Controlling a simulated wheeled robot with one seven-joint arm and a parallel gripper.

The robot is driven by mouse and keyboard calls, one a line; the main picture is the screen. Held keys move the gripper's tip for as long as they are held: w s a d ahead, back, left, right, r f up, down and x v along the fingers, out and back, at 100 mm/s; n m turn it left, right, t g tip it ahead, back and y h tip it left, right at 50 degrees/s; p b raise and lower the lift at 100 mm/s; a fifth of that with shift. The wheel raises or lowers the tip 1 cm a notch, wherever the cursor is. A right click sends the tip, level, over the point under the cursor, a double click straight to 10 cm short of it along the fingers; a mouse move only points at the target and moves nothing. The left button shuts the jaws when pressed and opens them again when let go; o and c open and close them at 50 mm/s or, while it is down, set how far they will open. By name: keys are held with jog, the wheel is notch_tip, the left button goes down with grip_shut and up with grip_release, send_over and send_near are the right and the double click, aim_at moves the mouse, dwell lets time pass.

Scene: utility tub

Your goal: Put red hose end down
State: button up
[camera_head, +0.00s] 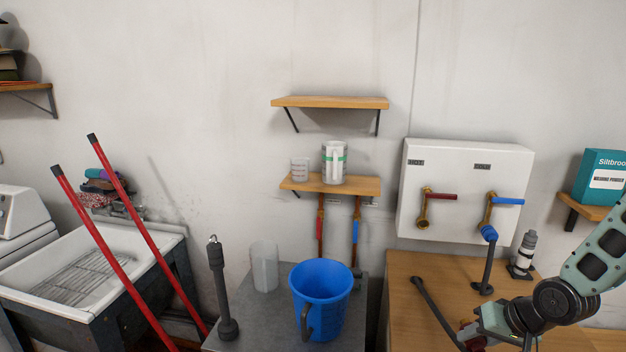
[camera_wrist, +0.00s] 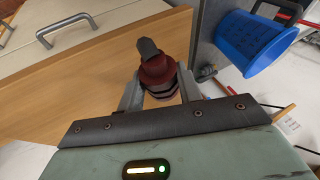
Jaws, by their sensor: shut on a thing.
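The red hose end (camera_wrist: 155,70) is a dark red collar with a grey tip, held between the two fingers of my gripper (camera_wrist: 160,88) in the wrist view. In the head view my gripper (camera_head: 476,334) is at the bottom right, low over the wooden bench (camera_head: 400,268). The red hose end is mostly hidden there. A dark hose-like length (camera_head: 435,310) slants up and left from the gripper. The wrist view shows the bench's wooden surface (camera_wrist: 95,75) beside and behind the red end. I cannot tell whether the end touches it.
A blue hose end (camera_head: 489,233) hangs at the right tap on the white wall box (camera_head: 460,165); the red-handled tap (camera_head: 424,210) is left of it. A black-and-white bottle (camera_head: 524,250) stands on the bench. A blue bucket (camera_head: 321,290) stands on the grey table to the left.

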jog(key=s+f+n+b, duration=0.1)
jog(key=s+f+b, duration=0.1)
jog(key=f, duration=0.4)
jog(key=s+a+f+n+g+y+b, duration=0.1)
jog(key=f+n+b, duration=0.1)
jog(key=f, duration=0.3)
jog(key=shift+s+a+f+b, duration=0.3)
jog(key=shift+s+f, duration=0.05)
jog(key=shift+f, duration=0.05)
